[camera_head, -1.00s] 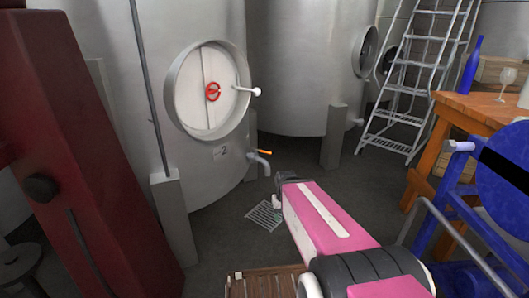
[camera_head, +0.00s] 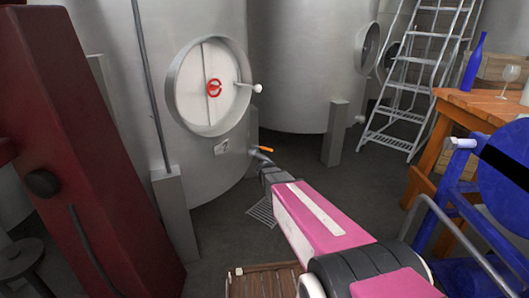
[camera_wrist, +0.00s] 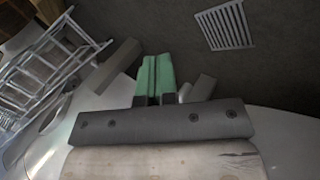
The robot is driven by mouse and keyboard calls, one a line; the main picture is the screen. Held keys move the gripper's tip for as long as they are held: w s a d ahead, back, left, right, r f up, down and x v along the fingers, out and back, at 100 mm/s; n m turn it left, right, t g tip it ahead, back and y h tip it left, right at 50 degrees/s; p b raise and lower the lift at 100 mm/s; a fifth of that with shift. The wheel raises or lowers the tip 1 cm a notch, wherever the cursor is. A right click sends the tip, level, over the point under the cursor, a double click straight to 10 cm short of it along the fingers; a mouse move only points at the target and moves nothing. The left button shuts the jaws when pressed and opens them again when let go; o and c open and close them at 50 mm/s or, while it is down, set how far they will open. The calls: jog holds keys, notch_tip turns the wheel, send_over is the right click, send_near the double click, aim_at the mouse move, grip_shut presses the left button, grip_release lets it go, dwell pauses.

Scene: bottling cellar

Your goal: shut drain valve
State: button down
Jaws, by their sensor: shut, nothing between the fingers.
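The drain valve's orange lever (camera_head: 264,149) shows in the head view on a grey spout (camera_head: 262,158) low on the tank marked 2. The lever sticks out to the right, nearly level. My gripper shows in the wrist view as two green fingers (camera_wrist: 155,72) pressed together with nothing between them. In the head view the end of my arm is just below the spout and hides its lower part. In the wrist view a grey pipe-like piece (camera_wrist: 200,90) lies right beside the fingers. The lever cannot be made out there, and contact cannot be told.
A floor drain grate (camera_head: 262,211) lies under the spout. The tank's round hatch (camera_head: 210,86) has a handle sticking out above the valve. A grey post (camera_head: 175,213) stands left, a red machine (camera_head: 85,150) further left. A wooden table (camera_head: 480,108) and blue machine (camera_head: 500,190) stand right.

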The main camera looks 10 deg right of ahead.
aim_at(267, 149)
jog(key=w+a+n+t+h, duration=0.1)
jog(key=w+a+n+t, duration=0.1)
jog(key=w, duration=0.7)
jog(key=w+a+n+t+h, duration=0.1)
jog(key=w+a+n+t, duration=0.2)
jog(key=w, duration=0.6)
jog(key=w+a+n+t, duration=0.2)
jog(key=w+a+t, duration=0.2)
jog(key=w, duration=0.5)
jog(key=a, duration=0.2)
jog(key=shift+w+a+r+n+h, duration=0.35)
jog(key=shift+n+h, duration=0.05)
jog(key=shift+w+d, duration=0.1)
jog(key=x, duration=1.3)
jog(key=shift+w+d+f, duration=0.15)
jog(key=shift+w+f, duration=0.05)
jog(key=shift+w, duration=0.1)
jog(key=shift+d+y, duration=0.2)
jog(key=shift+y, duration=0.1)
